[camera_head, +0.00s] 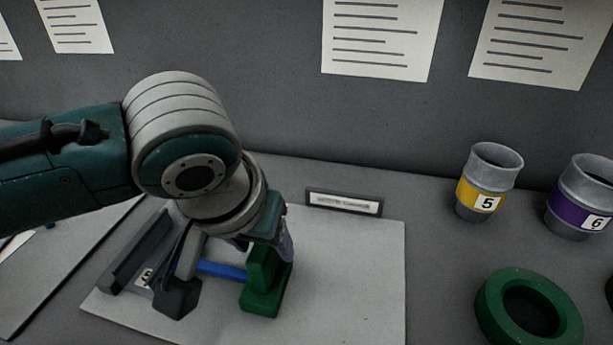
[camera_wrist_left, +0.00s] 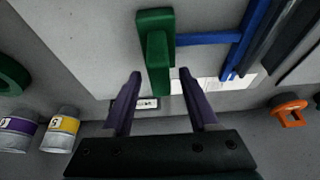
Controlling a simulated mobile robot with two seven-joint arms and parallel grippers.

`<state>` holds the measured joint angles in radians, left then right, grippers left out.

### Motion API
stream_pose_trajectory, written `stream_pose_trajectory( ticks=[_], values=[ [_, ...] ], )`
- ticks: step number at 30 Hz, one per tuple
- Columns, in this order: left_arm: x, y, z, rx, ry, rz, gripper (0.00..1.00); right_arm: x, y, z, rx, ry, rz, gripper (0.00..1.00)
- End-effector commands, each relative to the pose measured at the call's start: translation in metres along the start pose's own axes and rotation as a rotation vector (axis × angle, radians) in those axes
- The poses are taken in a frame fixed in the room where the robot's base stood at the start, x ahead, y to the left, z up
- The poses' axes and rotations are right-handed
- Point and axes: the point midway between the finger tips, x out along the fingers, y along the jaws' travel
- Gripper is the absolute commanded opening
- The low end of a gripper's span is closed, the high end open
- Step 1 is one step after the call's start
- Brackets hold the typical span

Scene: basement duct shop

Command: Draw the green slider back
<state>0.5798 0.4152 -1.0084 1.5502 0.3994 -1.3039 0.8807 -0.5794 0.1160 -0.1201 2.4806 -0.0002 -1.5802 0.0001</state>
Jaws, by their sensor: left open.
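The green slider (camera_head: 264,297) sits on a light grey board at the right end of a blue rail (camera_head: 222,270). In the left wrist view the green slider (camera_wrist_left: 154,25) has an upright part reaching toward the jaws, and the blue rail (camera_wrist_left: 205,38) runs right from it. My left gripper (camera_head: 268,236) is directly at the slider in the head view, partly covering its top. In the wrist view its purple fingers (camera_wrist_left: 160,73) are apart, one to each side of the slider's upright part. Whether they touch it cannot be told. My right gripper is not in view.
The light grey board (camera_head: 350,280) has free room right of the slider. A dark grey block (camera_head: 138,250) lies left. A label holder (camera_head: 343,203) stands behind. Yellow-banded cup 5 (camera_head: 487,185), purple-banded cup 6 (camera_head: 580,200) and a green ring (camera_head: 490,315) are at right.

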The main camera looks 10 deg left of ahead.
Motion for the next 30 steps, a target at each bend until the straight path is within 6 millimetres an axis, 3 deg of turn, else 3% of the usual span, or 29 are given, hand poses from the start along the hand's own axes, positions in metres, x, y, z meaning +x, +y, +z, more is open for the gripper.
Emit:
stream_pose_trajectory(
  ticks=[6,18,30],
  values=[
    [0.029,0.0,0.001,0.001,0.0,-0.001,0.6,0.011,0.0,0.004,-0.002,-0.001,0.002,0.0],
    [0.035,0.0,0.0,0.002,0.0,0.001,0.59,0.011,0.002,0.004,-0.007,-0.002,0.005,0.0],
    [0.035,0.0,0.0,0.002,0.0,0.0,0.14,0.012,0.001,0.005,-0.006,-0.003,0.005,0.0]
  ],
)
